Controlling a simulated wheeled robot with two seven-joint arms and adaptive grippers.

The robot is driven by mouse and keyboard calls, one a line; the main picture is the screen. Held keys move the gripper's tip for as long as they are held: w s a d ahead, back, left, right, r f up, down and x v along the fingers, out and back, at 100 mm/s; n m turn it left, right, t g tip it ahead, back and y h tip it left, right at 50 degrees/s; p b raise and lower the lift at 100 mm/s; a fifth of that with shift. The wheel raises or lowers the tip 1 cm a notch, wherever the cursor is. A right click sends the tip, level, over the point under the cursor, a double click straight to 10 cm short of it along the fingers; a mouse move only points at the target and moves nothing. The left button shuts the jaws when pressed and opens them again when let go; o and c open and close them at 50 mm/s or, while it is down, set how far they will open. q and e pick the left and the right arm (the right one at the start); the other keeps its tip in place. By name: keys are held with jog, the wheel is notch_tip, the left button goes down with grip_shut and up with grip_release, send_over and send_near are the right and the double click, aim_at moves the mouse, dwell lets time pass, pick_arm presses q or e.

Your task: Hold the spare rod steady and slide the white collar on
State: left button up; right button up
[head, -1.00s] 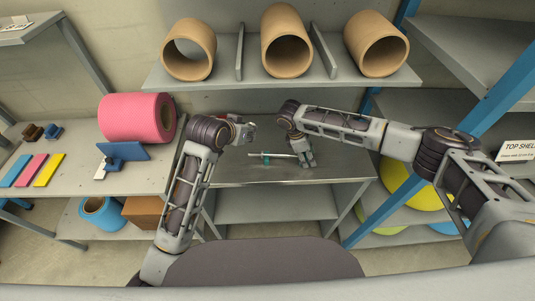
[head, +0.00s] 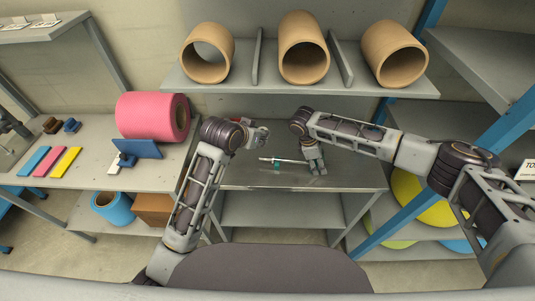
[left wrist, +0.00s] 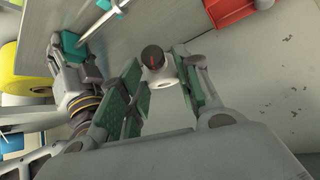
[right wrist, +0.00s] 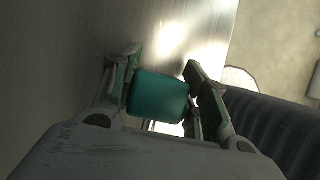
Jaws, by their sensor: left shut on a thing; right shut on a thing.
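The white collar (left wrist: 163,82), with a dark red-marked piece (left wrist: 152,57) at its end, sits between the green pads of my left gripper (left wrist: 160,90), which is shut on it. In the head view my left gripper (head: 262,138) is above the back of the bench. My right gripper (head: 315,166) is shut on the teal block (right wrist: 158,97) of the spare rod (head: 285,160). The rod lies sideways, low over the bench. The left wrist view shows the rod (left wrist: 98,18) apart from the collar. Most of the rod is hidden in the right wrist view.
The grey bench (head: 340,180) is otherwise largely bare. A red bin (left wrist: 228,8) is near my left gripper. A shelf with brown tubes (head: 304,50) hangs above. A pink roll (head: 150,115) and a blue part (head: 137,149) stand on the left table.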

pick_arm(q)
jog(key=shift+w+f, duration=0.1)
